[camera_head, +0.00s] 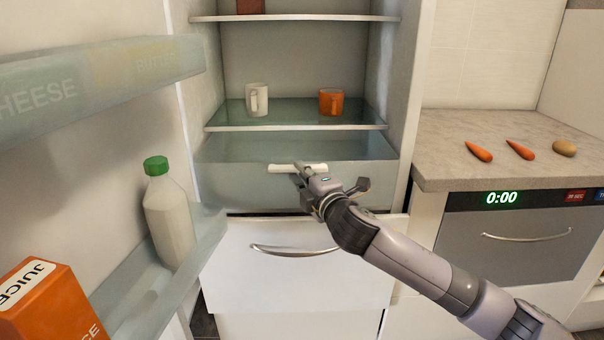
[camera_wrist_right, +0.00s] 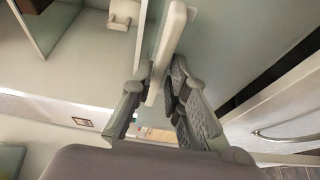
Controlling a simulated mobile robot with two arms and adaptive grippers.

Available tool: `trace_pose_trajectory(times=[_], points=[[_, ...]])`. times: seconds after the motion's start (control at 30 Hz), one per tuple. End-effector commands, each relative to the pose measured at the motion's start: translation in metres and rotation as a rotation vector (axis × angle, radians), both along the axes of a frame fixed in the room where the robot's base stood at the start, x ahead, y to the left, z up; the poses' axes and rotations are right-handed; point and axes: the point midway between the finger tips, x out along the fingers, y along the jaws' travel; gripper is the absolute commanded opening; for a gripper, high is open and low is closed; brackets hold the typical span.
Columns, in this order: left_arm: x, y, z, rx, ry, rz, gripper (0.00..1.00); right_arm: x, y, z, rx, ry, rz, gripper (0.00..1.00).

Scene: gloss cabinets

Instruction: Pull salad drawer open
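The salad drawer (camera_head: 235,185) is the translucent grey-green bin at the bottom of the open fridge. Its front stands slightly forward of the shelf above, and a strip behind its top edge shows. It has a white bar handle (camera_head: 282,168). My right gripper (camera_head: 302,172) is at the handle's right part. In the right wrist view the white handle (camera_wrist_right: 172,38) runs between the fingers of my right gripper (camera_wrist_right: 160,75), which are closed on it from both sides. My left gripper is not in view.
The open fridge door with a milk bottle (camera_head: 168,215) and juice carton (camera_head: 48,300) is at left. A white mug (camera_head: 257,99) and orange mug (camera_head: 331,101) stand on the shelf above. A white lower drawer (camera_head: 300,280) lies below. Carrots (camera_head: 479,152) lie on the right counter (camera_head: 440,165).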

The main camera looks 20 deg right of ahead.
Motion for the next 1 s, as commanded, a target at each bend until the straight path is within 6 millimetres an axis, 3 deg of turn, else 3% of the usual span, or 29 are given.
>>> trace_pose_trajectory(times=[0.2,0.57,0.77,1.0], points=[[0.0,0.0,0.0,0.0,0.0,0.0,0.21,0.0,0.0,0.0,0.0,-0.001,0.0,0.3],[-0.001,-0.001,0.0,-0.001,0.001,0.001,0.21,-0.005,0.0,0.0,0.0,-0.001,0.002,0.3],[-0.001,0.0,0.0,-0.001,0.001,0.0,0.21,-0.035,-0.004,0.0,-0.001,0.0,0.003,0.3],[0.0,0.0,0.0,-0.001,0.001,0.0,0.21,-0.085,-0.01,-0.001,-0.001,0.001,0.002,0.3]])
